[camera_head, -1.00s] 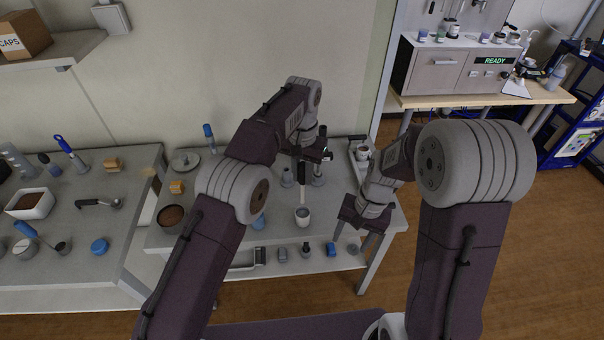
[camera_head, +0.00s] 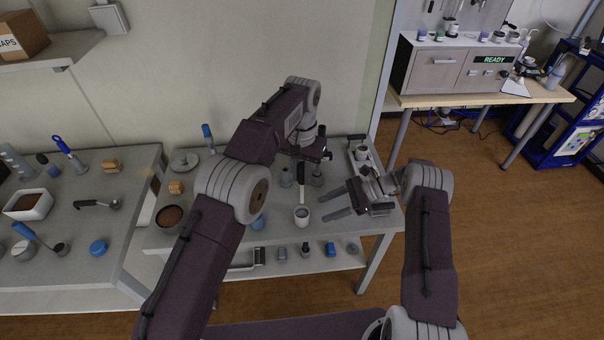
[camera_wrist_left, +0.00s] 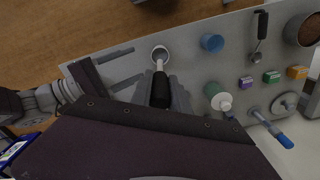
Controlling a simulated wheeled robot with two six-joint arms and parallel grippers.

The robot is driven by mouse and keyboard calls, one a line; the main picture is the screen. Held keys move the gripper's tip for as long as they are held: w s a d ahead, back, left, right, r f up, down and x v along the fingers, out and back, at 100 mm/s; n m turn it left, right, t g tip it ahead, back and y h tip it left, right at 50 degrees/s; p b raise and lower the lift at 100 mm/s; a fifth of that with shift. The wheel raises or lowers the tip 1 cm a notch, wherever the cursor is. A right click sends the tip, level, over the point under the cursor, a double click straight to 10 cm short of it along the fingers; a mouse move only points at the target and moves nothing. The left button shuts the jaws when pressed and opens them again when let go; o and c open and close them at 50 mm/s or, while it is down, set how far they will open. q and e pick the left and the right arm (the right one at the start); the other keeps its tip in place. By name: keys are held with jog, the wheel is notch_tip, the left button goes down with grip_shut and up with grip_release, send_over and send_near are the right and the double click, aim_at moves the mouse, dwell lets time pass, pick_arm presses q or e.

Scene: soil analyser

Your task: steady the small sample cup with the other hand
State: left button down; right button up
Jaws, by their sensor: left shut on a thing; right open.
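The small sample cup (camera_head: 301,217) is pale and stands upright near the front edge of the grey bench; it also shows in the left wrist view (camera_wrist_left: 160,54). My left gripper (camera_wrist_left: 161,86) is shut on a black-handled tool (camera_head: 301,173) above the cup. The tool's pale shaft points down to the cup's mouth; I cannot tell how deep it reaches. My right gripper (camera_head: 323,209) is open, its two long fingers lying level and pointing left towards the cup. The fingertips are just right of the cup, apart from it.
A small tray with a cup (camera_head: 362,153) lies behind my right gripper. Several small items sit on the shelf below. The analyser (camera_head: 435,72) stands at the back right.

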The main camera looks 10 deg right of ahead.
aim_at(301, 213)
jog(key=x, duration=0.8)
jog(key=shift+a+f, duration=0.15)
jog(key=shift+a, duration=0.1)
grip_shut()
dwell(0.5)
dwell(0.6)
pick_arm(q)
jog(key=shift+w, duration=0.1)
